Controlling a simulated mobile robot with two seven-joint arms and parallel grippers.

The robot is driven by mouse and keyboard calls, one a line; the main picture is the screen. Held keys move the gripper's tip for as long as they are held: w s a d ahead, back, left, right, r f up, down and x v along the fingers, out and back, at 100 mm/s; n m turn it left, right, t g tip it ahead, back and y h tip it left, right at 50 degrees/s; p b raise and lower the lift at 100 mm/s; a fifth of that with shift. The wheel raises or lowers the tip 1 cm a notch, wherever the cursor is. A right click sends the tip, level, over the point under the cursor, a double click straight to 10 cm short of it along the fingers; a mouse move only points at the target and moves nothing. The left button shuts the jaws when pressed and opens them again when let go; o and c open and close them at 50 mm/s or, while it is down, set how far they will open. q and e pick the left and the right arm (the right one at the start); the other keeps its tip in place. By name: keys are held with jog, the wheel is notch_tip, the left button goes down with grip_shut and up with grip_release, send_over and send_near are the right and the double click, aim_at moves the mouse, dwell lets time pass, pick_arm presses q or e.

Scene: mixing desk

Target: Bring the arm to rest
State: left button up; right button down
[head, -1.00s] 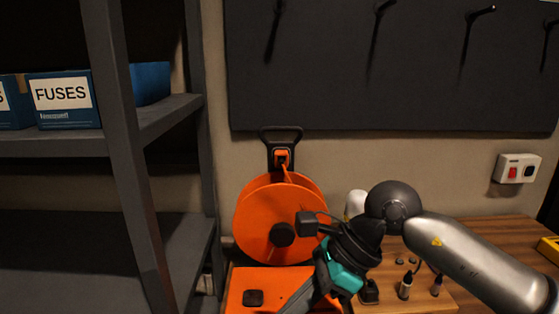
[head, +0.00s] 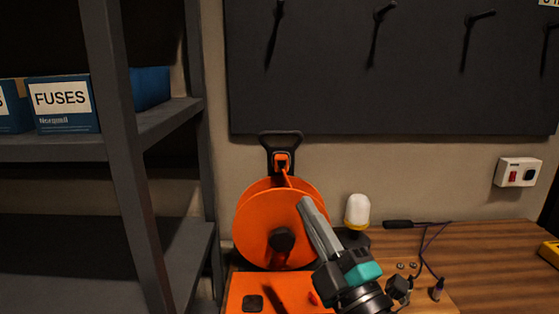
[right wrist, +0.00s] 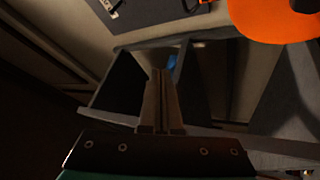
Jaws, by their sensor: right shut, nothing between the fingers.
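My right gripper (head: 305,201) is in the lower middle of the head view, fingers pointing up and to the left in front of the orange cable reel (head: 257,217). Its two grey fingers are together with nothing between them. The right wrist view also shows the closed fingers (right wrist: 161,74), with a dark shelf unit beyond them. I cannot tell whether the gripper touches the reel. My left gripper is in neither current view.
A lamp with a white dome (head: 358,211) stands behind the gripper on the wooden desk (head: 490,255). A dark cable and small plugs lie to its right. Grey shelving (head: 128,160) with a fuses box (head: 62,101) is at left. A dark hook board (head: 400,80) hangs above.

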jog(key=s+d+f+m+g+h, duration=0.2)
jog(key=d+f+m+g+h, duration=0.15)
jog(key=f, duration=0.35)
jog(key=s+d+f+m+g+h, duration=0.25)
jog(key=d+f+m, duration=0.2)
jog(key=f, duration=0.35)
jog(key=s+d+f+m+g+h, duration=0.1)
jog(key=d+f+m+g+h, duration=0.15)
jog(key=f+m+h, duration=0.35)
jog(key=s+d+f+m+g+y, duration=0.1)
jog(key=s+f+m+g, duration=0.1)
jog(key=s+f+g, duration=0.5)
jog(key=s+f+m+g+y, duration=0.15)
jog(key=s+f, duration=0.35)
jog(key=s, duration=0.5)
notch_tip(320, 180, down, 22)
jog(key=s+g, duration=0.2)
jog(key=s, duration=0.1)
pick_arm(q)
jog(key=shift+w, duration=0.2)
pick_arm(e)
jog(key=s+d+f, duration=0.2)
jog(key=s+f, duration=1.2)
jog(key=s, duration=0.1)
jog(key=shift+d+f+n+g, duration=0.2)
jog(key=shift+d+n+g, duration=0.15)
jog(key=shift+n+g, duration=0.1)
